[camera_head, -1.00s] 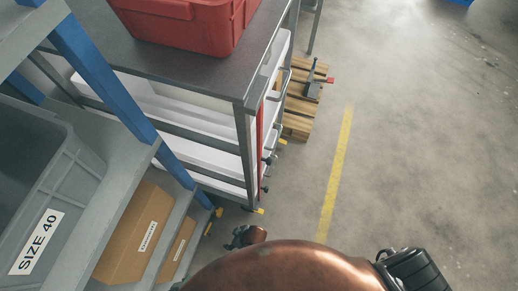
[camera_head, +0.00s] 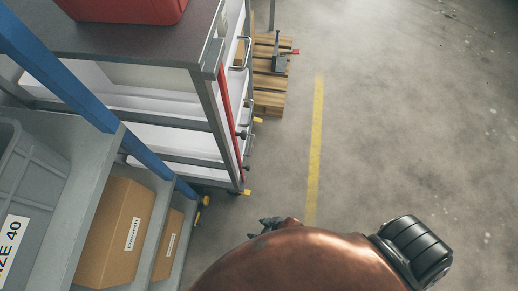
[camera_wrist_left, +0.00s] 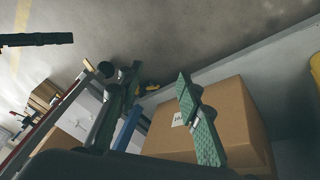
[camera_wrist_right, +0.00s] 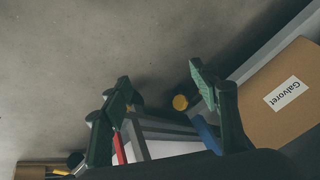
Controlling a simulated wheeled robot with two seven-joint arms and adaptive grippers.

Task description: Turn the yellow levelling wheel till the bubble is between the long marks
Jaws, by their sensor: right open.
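A yellow wheel-like part (camera_head: 204,201) sits low at the foot of the blue-and-grey shelf rack. A round yellow part, probably the same one, shows between the fingers in the right wrist view (camera_wrist_right: 180,102), and yellow shows in the left wrist view (camera_wrist_left: 150,87). I see no bubble or long marks. My right gripper (camera_head: 272,224) is open and empty, right of the yellow part in the head view and apart from it. My left gripper (camera_wrist_left: 160,75) is open and empty, with a cardboard box behind its fingers; it is not visible in the head view.
The rack holds a grey SIZE 40 crate (camera_head: 30,190) and cardboard boxes (camera_head: 108,232). A metal cart (camera_head: 130,45) bears a red crate (camera_head: 125,8) and has yellow parts at its feet. A wooden pallet (camera_head: 268,103) lies beyond. Floor right of the yellow line (camera_head: 315,150) is clear.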

